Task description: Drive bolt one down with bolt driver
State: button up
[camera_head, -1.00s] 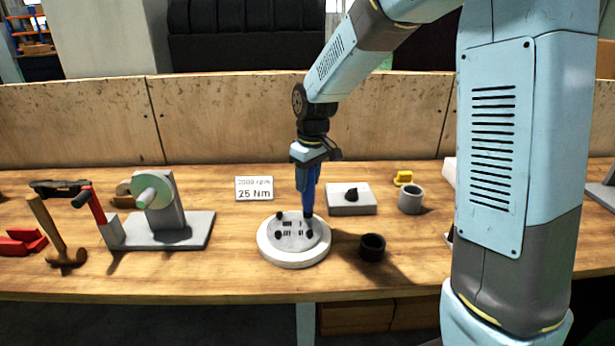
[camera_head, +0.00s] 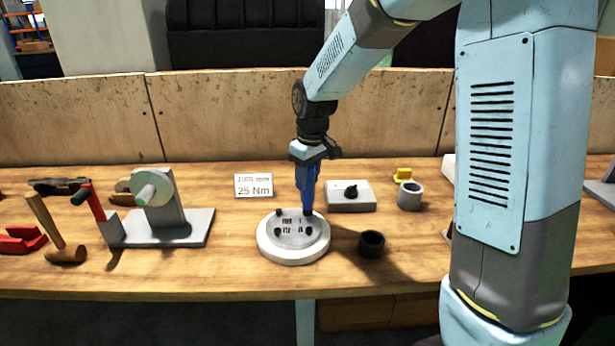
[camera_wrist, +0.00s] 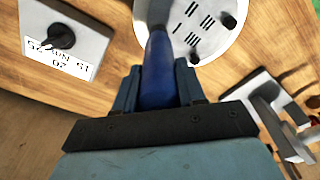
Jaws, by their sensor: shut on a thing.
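My gripper (camera_head: 310,160) is shut on the blue bolt driver (camera_head: 306,188) and holds it nearly upright, tip down. The driver also shows in the wrist view (camera_wrist: 158,68), between the fingers. Its lower end is at the back right of the round white flange (camera_head: 272,251), where a bolt stands. That bolt is mostly hidden, and I cannot tell whether the driver is fully seated on it. Other black bolts show at the flange's back left (camera_head: 278,212), front left (camera_head: 278,232) and front right (camera_head: 309,232). Tally-like marks lie between them.
A grey box with a black knob (camera_head: 351,192) stands right of the driver. A black cup (camera_head: 371,243) and a grey cup (camera_head: 410,196) stand further right. A sign (camera_head: 254,186) reads 25 Nm. A grey stand (camera_head: 185,228) and hammer (camera_head: 55,235) are at the left.

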jog(key=shift+s+f, duration=0.1)
jog(key=shift+f, duration=0.35)
dwell(1.9)
jog(key=shift+r, duration=3.1)
